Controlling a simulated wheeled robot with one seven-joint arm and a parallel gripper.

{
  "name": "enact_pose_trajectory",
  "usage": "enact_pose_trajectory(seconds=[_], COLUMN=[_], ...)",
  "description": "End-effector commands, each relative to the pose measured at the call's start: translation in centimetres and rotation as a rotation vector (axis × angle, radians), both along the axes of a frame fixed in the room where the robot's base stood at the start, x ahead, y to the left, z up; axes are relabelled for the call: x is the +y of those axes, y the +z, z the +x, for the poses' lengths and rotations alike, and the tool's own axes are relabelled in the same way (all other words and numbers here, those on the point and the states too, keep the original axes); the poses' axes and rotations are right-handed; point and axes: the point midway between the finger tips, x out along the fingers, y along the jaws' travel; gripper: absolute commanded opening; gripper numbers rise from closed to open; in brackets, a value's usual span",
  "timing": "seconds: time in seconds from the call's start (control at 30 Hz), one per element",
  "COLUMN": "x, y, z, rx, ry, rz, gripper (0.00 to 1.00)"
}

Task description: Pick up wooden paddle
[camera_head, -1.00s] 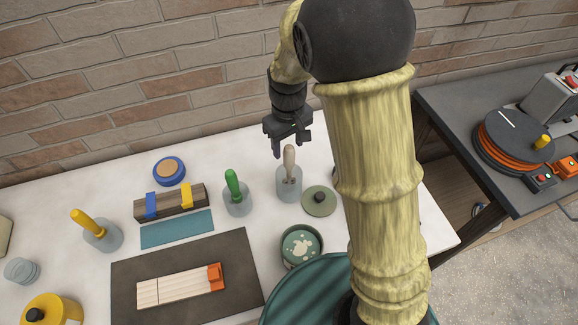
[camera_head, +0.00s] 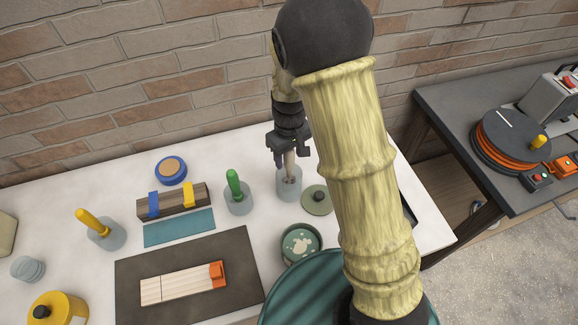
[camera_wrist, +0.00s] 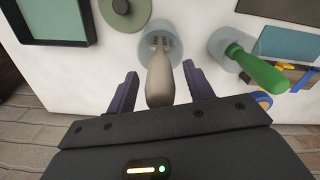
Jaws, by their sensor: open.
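The wooden paddle (camera_head: 289,164) stands upright in a clear cup (camera_head: 284,188), with its pale handle pointing up. In the wrist view the paddle's handle (camera_wrist: 160,82) lies between the two fingers of my gripper (camera_wrist: 158,90), its rounded end toward me. My gripper (camera_head: 289,156) is open around the upper handle. In the wrist view a gap shows on each side, so the fingers do not grip it. The paddle's lower end is in the cup (camera_wrist: 172,40) and only partly visible.
A green-handled tool (camera_head: 233,184) stands in a cup to the left. A round green lid (camera_head: 318,200) lies right of the paddle's cup, and a green bowl (camera_head: 301,243) is nearer. A wooden block with clamps (camera_head: 172,201) stands farther left. The brick wall (camera_head: 150,80) is behind.

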Motion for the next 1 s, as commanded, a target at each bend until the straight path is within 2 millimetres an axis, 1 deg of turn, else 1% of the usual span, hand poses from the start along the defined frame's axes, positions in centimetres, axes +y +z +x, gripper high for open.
enact_pose_trajectory(seconds=[0.07,0.1,0.17,0.3,0.33,0.57,0.73,0.87,1.0], x=[0.0,0.0,0.0,0.0,0.0,0.0,0.0,0.0,0.1], y=[0.0,0.0,0.0,0.0,0.0,0.1,0.8,2.5,5.6], z=[0.0,0.0,0.0,0.0,0.0,0.0,0.1,0.1,0.2], rx=[0.000,0.000,0.000,0.000,0.000,0.000,-0.002,-0.005,-0.008], ry=[0.000,0.000,0.000,0.000,0.000,0.000,0.001,0.001,0.001], rz=[0.000,0.000,0.000,0.000,0.000,0.000,0.002,0.002,0.003], gripper=[0.52,0.44,0.33,0.05,0.04,0.04,0.04,0.04,0.04])
